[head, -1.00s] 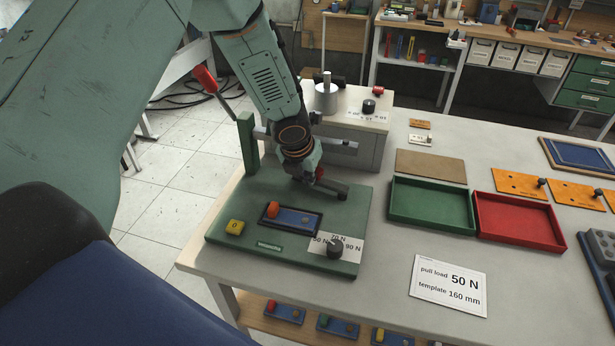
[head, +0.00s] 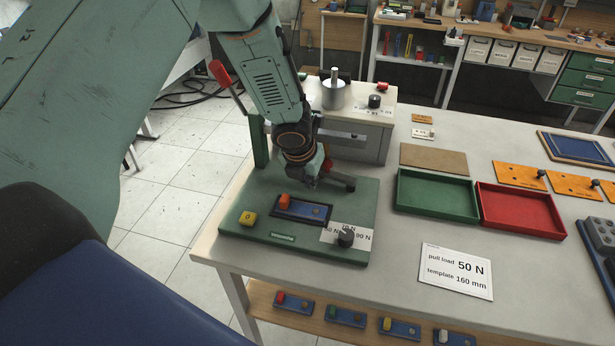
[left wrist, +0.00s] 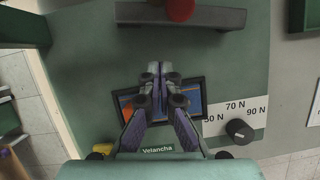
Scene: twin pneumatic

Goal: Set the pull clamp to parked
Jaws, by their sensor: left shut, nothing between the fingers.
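A green fixture plate (head: 240,228) lies on the bench, with a green post (head: 259,142) and a red-handled lever (head: 219,72) at its back left. A dark bar with a red knob (head: 327,165) reaches over the plate, which I take to be part of the pull clamp; the knob (left wrist: 180,8) also shows at the top of the left wrist view. My left gripper (left wrist: 160,72) is shut and empty above the blue part (head: 310,212) in its dark nest. It shows in the head view (head: 306,183), partly in front of the bar. My right gripper is not in view.
A dial knob (head: 346,237) sits on a force scale at the plate's front right, and a yellow block (head: 248,218) at its left. Green (head: 435,195) and red (head: 520,212) trays stand empty to the right. A card (head: 456,271) reads 50 N, 160 mm.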

